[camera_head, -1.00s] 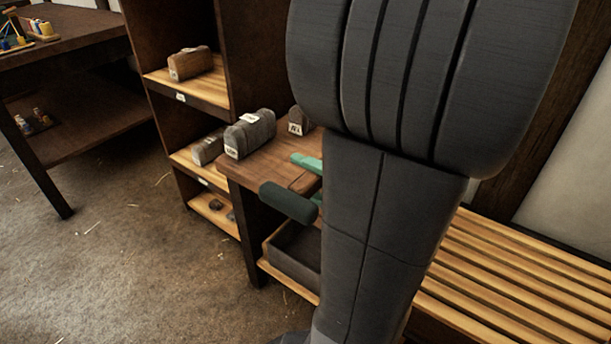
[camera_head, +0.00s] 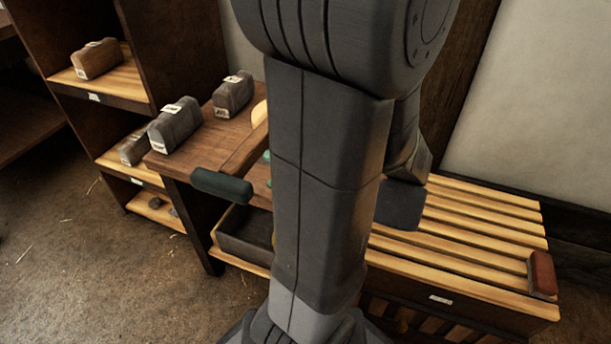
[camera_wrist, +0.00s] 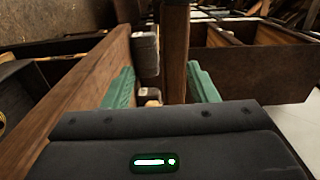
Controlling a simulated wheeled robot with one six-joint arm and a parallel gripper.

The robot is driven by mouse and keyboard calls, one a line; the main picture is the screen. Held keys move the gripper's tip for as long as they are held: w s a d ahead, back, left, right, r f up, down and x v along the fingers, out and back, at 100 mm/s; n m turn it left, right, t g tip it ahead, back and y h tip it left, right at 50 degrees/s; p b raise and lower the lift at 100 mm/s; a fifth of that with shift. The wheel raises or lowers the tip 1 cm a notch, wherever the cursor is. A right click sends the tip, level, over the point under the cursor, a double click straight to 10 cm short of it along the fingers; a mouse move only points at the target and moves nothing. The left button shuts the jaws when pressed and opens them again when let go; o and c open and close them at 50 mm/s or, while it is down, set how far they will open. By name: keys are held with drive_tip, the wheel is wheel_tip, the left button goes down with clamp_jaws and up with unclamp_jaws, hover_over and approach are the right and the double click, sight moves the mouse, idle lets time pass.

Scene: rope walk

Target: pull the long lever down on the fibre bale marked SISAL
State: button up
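A long wooden lever (camera_head: 243,150) with a dark green grip (camera_head: 221,186) lies level above the wooden stand (camera_head: 160,165) in the head view. In the wrist view a dark wooden bar (camera_wrist: 174,50), apparently the same lever, stands between my fingers. My gripper (camera_wrist: 162,88) has its green fingers wide apart on either side of the bar, without visible contact. Bits of green show beside my arm in the head view. A grey bale (camera_head: 175,126) and another bale (camera_head: 233,95) sit on the stand. Their tags are too small to read, so I cannot tell which says SISAL.
A shelf unit (camera_head: 140,50) at the left holds a brown bale (camera_head: 97,60) and a lower bale (camera_head: 133,148). A dark tray (camera_head: 238,240) sits under the stand. A slatted bench (camera_head: 460,232) at the right carries a red-brown block (camera_head: 541,273). My arm hides the middle.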

drive_tip(key=shift+p+v, duration=0.3)
drive_tip(key=shift+v, duration=2.05)
